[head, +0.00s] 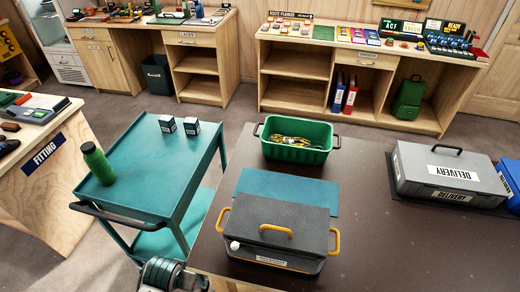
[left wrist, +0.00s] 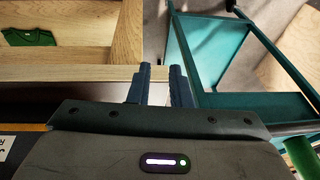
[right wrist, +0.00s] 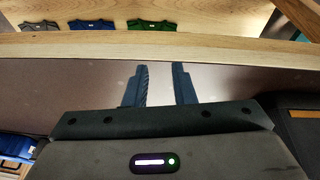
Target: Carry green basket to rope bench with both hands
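The green basket (head: 285,151) stands upright at the far edge of the dark-topped table (head: 390,255) in the head view. It has a dark handle at each end, and yellow and metallic gear lies inside. No bench has a readable rope label, so I cannot tell which is the rope bench. My left gripper (left wrist: 160,68) is open and empty in the left wrist view, with the teal cart beyond it. My right gripper (right wrist: 158,68) is open and empty in the right wrist view.
A dark grey box with yellow handles (head: 285,219) stands nearer than the basket, beside a teal mat (head: 290,186). A grey delivery case (head: 450,171) is at right. A teal cart (head: 150,165) with a green bottle (head: 97,163) stands left. Grey floor separates the table from the back shelves.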

